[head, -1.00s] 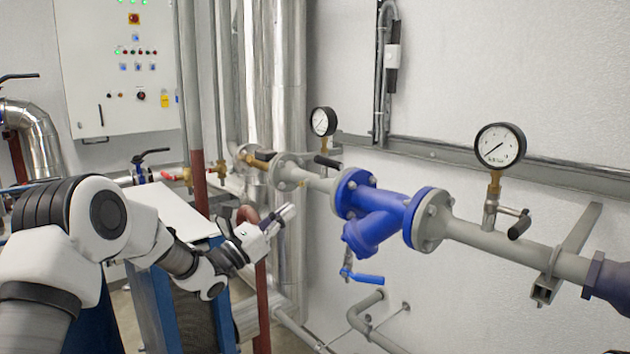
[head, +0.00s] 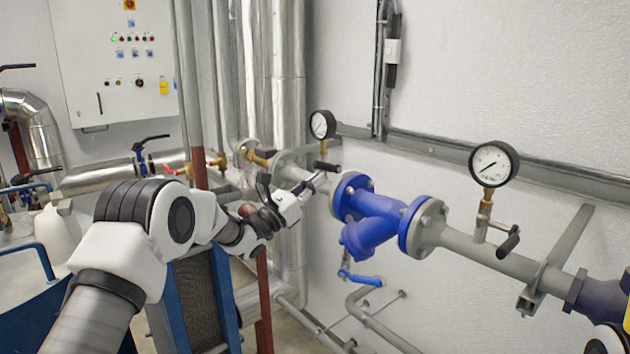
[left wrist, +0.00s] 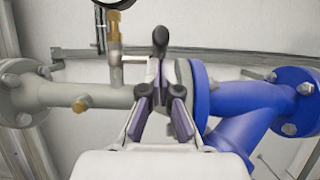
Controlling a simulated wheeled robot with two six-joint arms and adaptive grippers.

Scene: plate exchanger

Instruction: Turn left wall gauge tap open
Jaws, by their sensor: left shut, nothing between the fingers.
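The left wall gauge (head: 322,125) has a round white dial and a black rim. Its tap has a black handle (head: 327,166) on a stub below the dial, pointing right in the head view. My left gripper (head: 318,182) is shut and empty, with its tips just below this handle. In the left wrist view the black handle (left wrist: 160,38) stands just beyond the tips of my left gripper (left wrist: 158,75); whether they touch I cannot tell. The gauge's brass stem (left wrist: 114,28) is to their left. My right gripper is not in view.
The grey pipe (left wrist: 65,94) and blue strainer (head: 372,222) lie close beside my gripper. A blue-handled valve (head: 360,278) hangs below the strainer. A second gauge (head: 493,163) with its own black-handled tap (head: 509,241) is to the right. Open wall lies above the pipe.

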